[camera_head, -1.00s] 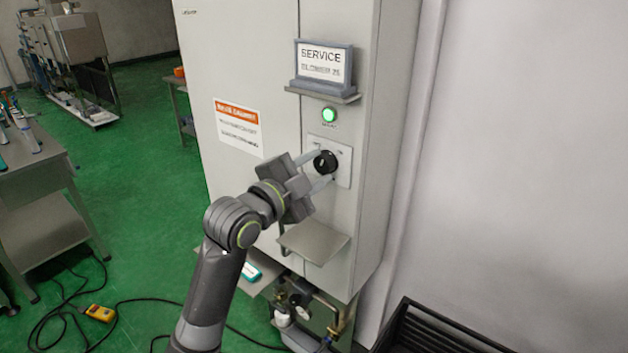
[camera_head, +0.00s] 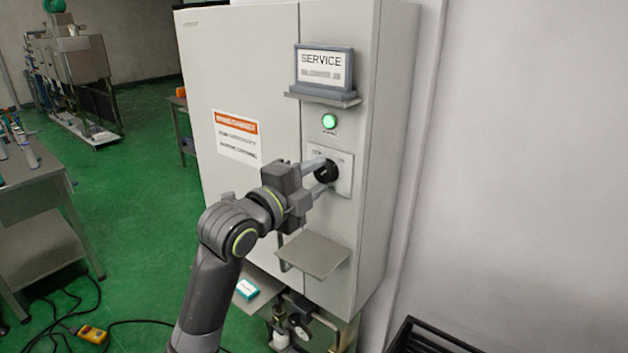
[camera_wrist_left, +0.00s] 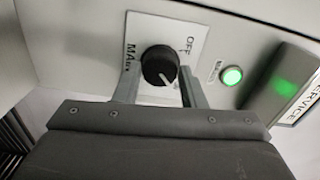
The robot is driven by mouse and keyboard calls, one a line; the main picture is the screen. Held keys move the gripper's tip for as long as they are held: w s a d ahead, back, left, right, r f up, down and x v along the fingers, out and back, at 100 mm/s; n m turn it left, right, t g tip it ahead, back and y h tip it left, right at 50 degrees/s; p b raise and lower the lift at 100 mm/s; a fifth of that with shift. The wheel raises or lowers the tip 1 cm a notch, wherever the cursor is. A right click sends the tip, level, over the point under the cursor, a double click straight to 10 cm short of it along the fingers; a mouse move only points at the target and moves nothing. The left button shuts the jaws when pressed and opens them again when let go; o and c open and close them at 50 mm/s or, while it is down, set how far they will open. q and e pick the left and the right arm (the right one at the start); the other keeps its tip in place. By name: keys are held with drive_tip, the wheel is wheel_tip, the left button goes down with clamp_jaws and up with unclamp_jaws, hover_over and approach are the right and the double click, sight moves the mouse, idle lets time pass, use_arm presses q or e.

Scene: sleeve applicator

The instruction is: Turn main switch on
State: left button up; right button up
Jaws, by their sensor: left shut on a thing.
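The main switch is a round black knob (camera_head: 326,171) on a pale plate (camera_head: 344,158) on the front of the grey cabinet. My left gripper (camera_head: 321,174) reaches it from the left and is shut on the knob. In the left wrist view the knob (camera_wrist_left: 160,66) sits between the two fingers of my left gripper (camera_wrist_left: 160,86), with a white pointer line toward the lower right. The plate there (camera_wrist_left: 150,28) shows "OFF" and part of "MAIN". A lit green lamp (camera_head: 329,121) is above the switch. My right gripper is not in view.
A shelf with a "SERVICE" display (camera_head: 324,68) juts out above the lamp. A small grey ledge (camera_head: 313,255) juts out below the switch. Pipes and valves (camera_head: 300,325) are under the cabinet. A black crate (camera_head: 440,340) stands at the lower right.

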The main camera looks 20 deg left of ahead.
use_arm(q)
drive_tip(key=shift+f, duration=0.1)
drive_tip(key=o, duration=1)
drive_tip(key=shift+s+a, duration=0.1)
drive_tip(key=shift+s, duration=0.15)
drive_tip(key=p+v, duration=1.3)
drive_tip(key=v, duration=0.4)
